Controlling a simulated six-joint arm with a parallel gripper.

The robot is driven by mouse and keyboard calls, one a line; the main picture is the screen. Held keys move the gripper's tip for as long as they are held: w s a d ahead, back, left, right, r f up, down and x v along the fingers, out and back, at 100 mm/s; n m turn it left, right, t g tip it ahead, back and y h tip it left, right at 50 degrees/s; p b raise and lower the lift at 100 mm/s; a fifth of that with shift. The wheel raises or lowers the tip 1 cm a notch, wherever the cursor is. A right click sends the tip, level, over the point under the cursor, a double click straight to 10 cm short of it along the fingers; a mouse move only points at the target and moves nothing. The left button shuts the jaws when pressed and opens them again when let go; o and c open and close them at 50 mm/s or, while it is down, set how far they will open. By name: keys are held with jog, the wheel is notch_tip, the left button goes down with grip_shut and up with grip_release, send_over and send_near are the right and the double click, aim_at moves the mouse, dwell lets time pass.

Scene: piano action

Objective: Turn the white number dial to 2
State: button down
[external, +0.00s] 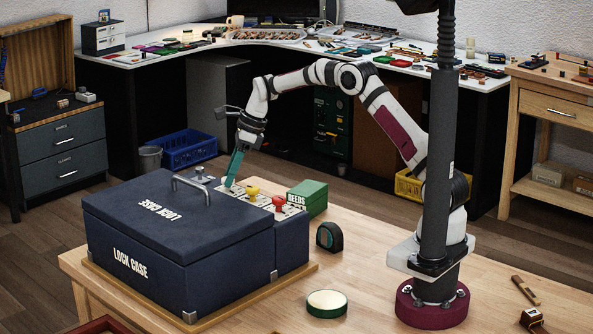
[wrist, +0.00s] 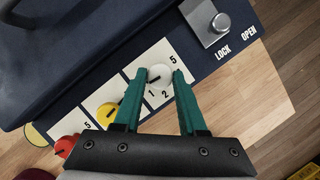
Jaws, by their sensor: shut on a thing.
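The white number dial (wrist: 159,75) sits on a white panel on the lock case (external: 135,262). Numbers 1, 2 and 5 show around it in the wrist view. A dark pointer mark shows on the dial, but I cannot tell exactly which number it points at. My gripper (wrist: 160,77) has its teal fingers on either side of the white dial, shut on it. In the external view my gripper (external: 231,178) reaches down to the far side of the case, and the fingers largely hide the dial.
A yellow dial (wrist: 109,113) and a red dial (wrist: 66,146) stand in a row beside the white one. A metal latch knob (wrist: 218,25) sits near LOCK and OPEN. A green box (external: 309,197) and a dark tape measure (external: 329,237) stand close to the case.

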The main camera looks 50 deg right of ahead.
jog(key=n, duration=0.2)
jog(key=n+g+y, duration=0.1)
jog(key=n, duration=0.1)
jog(key=shift+w+d+n+g, duration=0.1)
jog(key=shift+w+n+g, duration=0.05)
jog(key=shift+n+g, duration=0.2)
jog(key=n+g, duration=0.1)
jog(key=n, duration=0.2)
jog(key=shift+w+n, duration=0.1)
jog(key=shift+n, duration=0.25)
jog(key=shift+n+g, duration=0.25)
jog(key=shift+n, duration=0.05)
jog(key=c, duration=0.5)
grip_release()
